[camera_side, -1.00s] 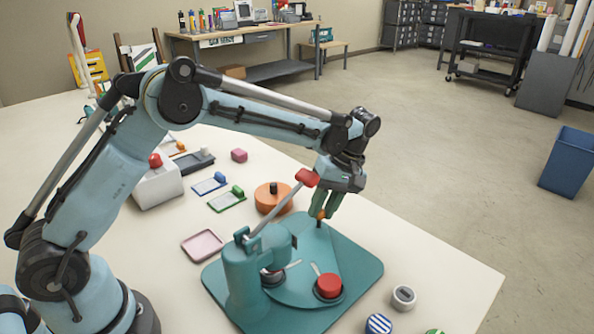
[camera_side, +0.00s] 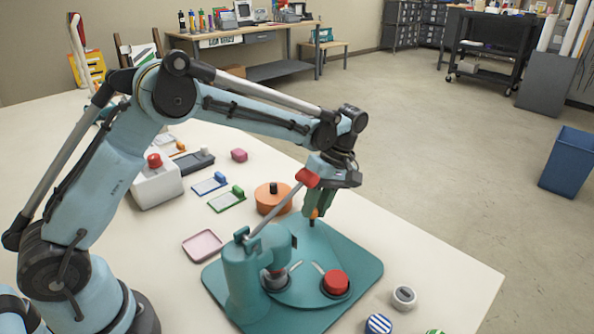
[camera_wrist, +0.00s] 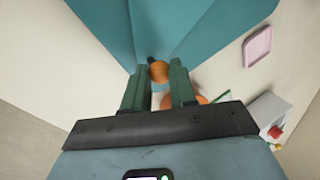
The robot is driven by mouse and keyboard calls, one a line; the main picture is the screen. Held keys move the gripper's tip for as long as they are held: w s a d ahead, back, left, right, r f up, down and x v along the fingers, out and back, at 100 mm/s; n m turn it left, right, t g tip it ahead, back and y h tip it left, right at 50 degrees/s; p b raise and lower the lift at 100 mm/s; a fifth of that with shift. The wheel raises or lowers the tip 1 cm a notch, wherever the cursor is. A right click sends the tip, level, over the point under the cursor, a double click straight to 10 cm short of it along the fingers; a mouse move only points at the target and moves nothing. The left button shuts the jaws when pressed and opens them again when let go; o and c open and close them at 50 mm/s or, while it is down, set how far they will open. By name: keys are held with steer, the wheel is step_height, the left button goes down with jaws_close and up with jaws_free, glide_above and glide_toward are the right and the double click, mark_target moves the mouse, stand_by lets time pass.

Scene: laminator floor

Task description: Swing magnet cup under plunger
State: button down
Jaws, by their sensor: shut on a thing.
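A teal press (camera_side: 245,280) stands on a teal baseplate (camera_side: 357,262). Its swing plate (camera_side: 305,296) carries two round cups. One cup holds a red piece (camera_side: 335,282) and sits at the front right, clear of the press head. The other, a grey cup (camera_side: 275,281), is close to the press head and partly hidden by it. An orange knob (camera_side: 314,212) on a dark stem stands at the plate's far end. My gripper (camera_side: 317,204) is shut on this knob; the wrist view shows the knob (camera_wrist: 158,70) between my green fingers (camera_wrist: 159,76).
The press lever's red handle (camera_side: 307,177) rises right beside my wrist. An orange canister (camera_side: 272,197) stands behind the press, and a pink tray (camera_side: 203,245) lies to the left. A grey ring (camera_side: 404,297) and a blue-striped disc (camera_side: 378,324) lie at the front right.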

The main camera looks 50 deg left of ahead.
steer(key=shift+s+a, duration=0.1)
steer(key=c, duration=0.9)
jaws_free()
steer(key=v, duration=1.2)
steer(key=shift+r, duration=0.1)
